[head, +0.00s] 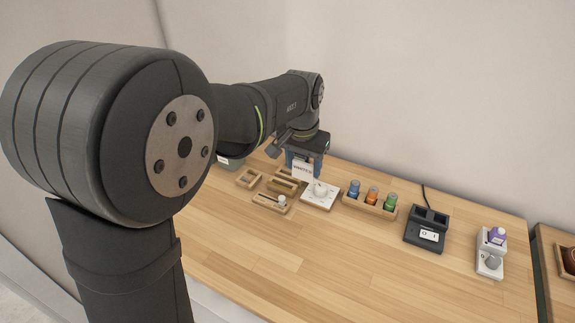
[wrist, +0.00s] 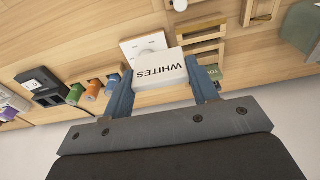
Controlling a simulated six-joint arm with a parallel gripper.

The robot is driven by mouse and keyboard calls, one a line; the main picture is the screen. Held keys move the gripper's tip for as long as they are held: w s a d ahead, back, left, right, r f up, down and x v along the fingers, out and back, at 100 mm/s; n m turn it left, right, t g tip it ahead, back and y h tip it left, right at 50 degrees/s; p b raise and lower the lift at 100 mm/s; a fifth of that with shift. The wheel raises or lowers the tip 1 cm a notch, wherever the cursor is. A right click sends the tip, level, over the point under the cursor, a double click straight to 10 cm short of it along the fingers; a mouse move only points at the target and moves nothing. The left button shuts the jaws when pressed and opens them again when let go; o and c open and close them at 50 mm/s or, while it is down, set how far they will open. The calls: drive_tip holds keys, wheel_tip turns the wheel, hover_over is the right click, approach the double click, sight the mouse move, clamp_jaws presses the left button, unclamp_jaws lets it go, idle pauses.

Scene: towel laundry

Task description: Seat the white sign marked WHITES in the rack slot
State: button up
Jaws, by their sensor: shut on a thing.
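The white sign marked WHITES (head: 302,171) is between the fingers of my gripper (head: 304,158), which is shut on it. In the wrist view the sign (wrist: 160,73) sits between the two blue fingers, its lettering upside down. In the head view it is held upright above the bench, in front of a wooden rack (head: 282,186). The wooden rack also shows in the wrist view (wrist: 204,45), beside and beyond the sign. The sign appears apart from it. I cannot make out the slot itself clearly, and the sign and fingers hide part of the bench.
A white plate with a round knob (head: 319,195) lies close by on the right. A holder (head: 369,207) with blue, orange and green bottles stands further right, then a black device (head: 425,232). A small wooden tray (head: 249,179) is at left. The front bench is clear.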

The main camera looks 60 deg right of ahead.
drive_tip(key=s+r, duration=0.2)
drive_tip(key=s, duration=0.2)
drive_tip(key=shift+w+d+f, duration=1.1)
drive_tip(key=shift+w+f, duration=0.2)
drive_tip(key=shift+w, duration=0.55)
drive_tip(key=shift+w+d+f, duration=1.1)
drive_tip(key=shift+w+f, duration=0.25)
drive_tip(key=shift+w, duration=0.5)
drive_tip(key=shift+w+d+f, duration=1.1)
drive_tip(key=shift+w+f, duration=0.2)
drive_tip(key=shift+w, duration=0.55)
drive_tip(key=shift+f, duration=1.25)
drive_tip(key=o, duration=1.5)
drive_tip(key=shift+r, duration=0.1)
wheel_tip(320, 180, up, 7)
drive_tip(key=shift+f, duration=0.2)
